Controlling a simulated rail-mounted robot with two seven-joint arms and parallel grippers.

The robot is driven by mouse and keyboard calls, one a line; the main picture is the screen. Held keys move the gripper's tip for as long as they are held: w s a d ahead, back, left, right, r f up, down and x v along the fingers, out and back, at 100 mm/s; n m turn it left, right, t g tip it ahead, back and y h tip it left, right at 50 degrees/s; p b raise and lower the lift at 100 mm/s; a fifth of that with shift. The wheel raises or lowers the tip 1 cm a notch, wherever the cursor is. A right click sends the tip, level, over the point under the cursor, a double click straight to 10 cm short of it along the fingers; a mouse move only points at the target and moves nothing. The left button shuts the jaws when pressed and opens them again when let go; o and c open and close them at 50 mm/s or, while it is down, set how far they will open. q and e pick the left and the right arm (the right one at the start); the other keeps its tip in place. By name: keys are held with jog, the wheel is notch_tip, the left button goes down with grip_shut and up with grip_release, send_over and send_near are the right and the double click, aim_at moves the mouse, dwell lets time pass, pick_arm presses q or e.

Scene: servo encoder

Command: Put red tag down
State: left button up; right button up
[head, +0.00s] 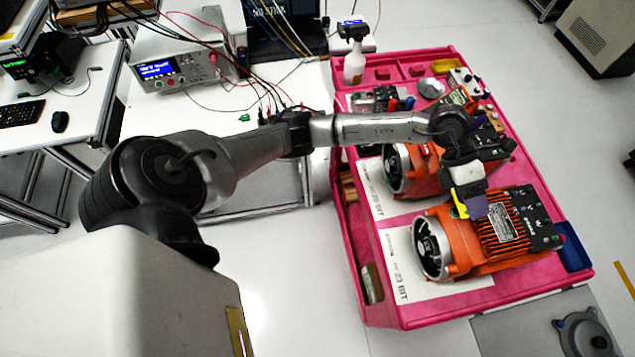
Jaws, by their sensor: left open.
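My left gripper (471,207) hangs over the pink cart, with one yellow and one purple finger. Its fingers are apart, just above the near orange servo motor (468,245), close to its finned housing. I see nothing held between them. I cannot make out a red tag anywhere; it may be hidden or too small. A second orange motor (398,170) lies behind, partly covered by my gripper and wrist. My right gripper is not in view.
The pink cart (347,225) has a raised rim and a blue bin (573,250) at right. White printed sheets (403,262) lie beside the motors. A spray bottle (354,62) and small parts crowd the back. A bench with a power supply (178,69) stands at left.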

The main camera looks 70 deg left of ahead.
pick_arm(q)
jog(key=s+d+r+n+t+h, duration=0.4)
jog(key=d+r+n+t+h, duration=0.2)
jog(key=d+h, duration=0.15)
jog(key=a+n+t+y, duration=0.75)
jog(key=n+t, duration=0.45)
jog(key=n, duration=0.4)
jog(key=s+a+f+n+g+y, duration=0.3)
jog(key=s+a+f+n+y, duration=0.15)
jog(key=f+n+y, duration=0.2)
jog(key=s+a+f+n+g+y, duration=0.3)
jog(key=s+f+n+g+y, duration=0.15)
jog(key=f+n, duration=0.3)
jog(key=s+d+f+n+g, duration=0.1)
jog(key=s+f+g, duration=0.3)
jog(key=s, duration=0.5)
jog(key=s+d+f+g+h, duration=0.1)
jog(key=s+f+g, duration=0.4)
jog(key=s, duration=0.5)
jog(key=shift+n, duration=0.4)
jog(key=shift+w+f, duration=0.1)
